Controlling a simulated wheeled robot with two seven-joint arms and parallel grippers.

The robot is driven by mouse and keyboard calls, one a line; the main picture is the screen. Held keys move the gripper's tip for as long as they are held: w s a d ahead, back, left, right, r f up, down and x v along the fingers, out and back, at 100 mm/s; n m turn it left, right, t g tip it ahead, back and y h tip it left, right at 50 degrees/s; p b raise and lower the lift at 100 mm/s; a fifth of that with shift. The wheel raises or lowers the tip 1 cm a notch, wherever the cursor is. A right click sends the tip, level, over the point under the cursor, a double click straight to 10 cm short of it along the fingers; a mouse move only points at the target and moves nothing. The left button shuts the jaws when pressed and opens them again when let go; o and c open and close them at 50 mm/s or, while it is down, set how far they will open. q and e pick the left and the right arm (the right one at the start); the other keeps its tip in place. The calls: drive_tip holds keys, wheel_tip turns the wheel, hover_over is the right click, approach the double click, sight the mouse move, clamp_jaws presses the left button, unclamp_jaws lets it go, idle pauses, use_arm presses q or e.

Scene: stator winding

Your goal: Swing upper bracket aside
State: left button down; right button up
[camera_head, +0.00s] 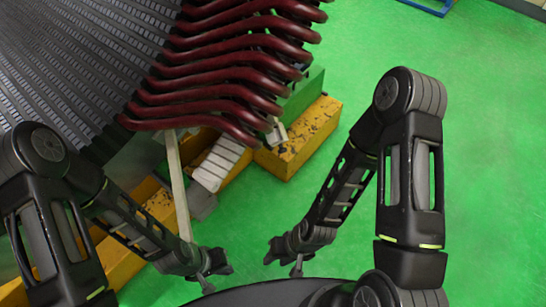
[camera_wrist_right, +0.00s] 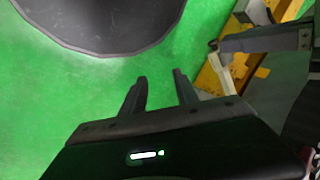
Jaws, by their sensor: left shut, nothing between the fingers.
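A long pale bar (camera_head: 177,185), possibly the upper bracket, runs from below the dark red coil ends down toward my left wrist. I cannot tell if it touches my arm. A short pale ribbed piece (camera_head: 218,163) lies to its right, and a small grey metal part (camera_head: 277,132) sits under the coils. My left gripper (camera_head: 217,278) is shut and empty, near the lower end of the bar. My right gripper (camera_head: 281,262) is open and empty, apart from the bar; its two fingers also show spread in the right wrist view (camera_wrist_right: 160,78).
The large stator (camera_head: 75,60) with dark red coil ends (camera_head: 225,75) fills the upper left. Yellow blocks (camera_head: 290,145) with worn paint stand beneath it. A blue frame (camera_head: 428,7) lies at the top.

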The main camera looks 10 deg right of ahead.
drive_tip(key=shift+w+d, duration=0.1)
drive_tip(key=shift+o, duration=0.5)
drive_tip(key=shift+f, duration=0.1)
drive_tip(key=o, duration=0.3)
drive_tip(key=w+a+f+t+y+b, duration=0.1)
drive_tip(key=w+f+t+b, duration=0.2)
drive_tip(key=w+f+b, duration=0.3)
drive_tip(key=w+b, duration=0.1)
drive_tip(key=w, duration=0.3)
drive_tip(key=shift+w+a+f+n+y, duration=0.2)
drive_tip(key=shift+a+f+n+y, duration=0.1)
drive_tip(key=shift+a+n, duration=0.1)
drive_tip(key=w+d+f+t+y+b, duration=0.1)
drive_tip(key=w+d+f+t+b, duration=0.15)
drive_tip(key=w+t+b, duration=0.65)
drive_tip(key=w+d+r+n+t+b, duration=0.2)
drive_tip(key=w+d+t+b, duration=0.1)
drive_tip(key=w+d, duration=1)
drive_tip(key=shift+w+r+t+b, duration=0.4)
drive_tip(key=shift+w+b, duration=0.4)
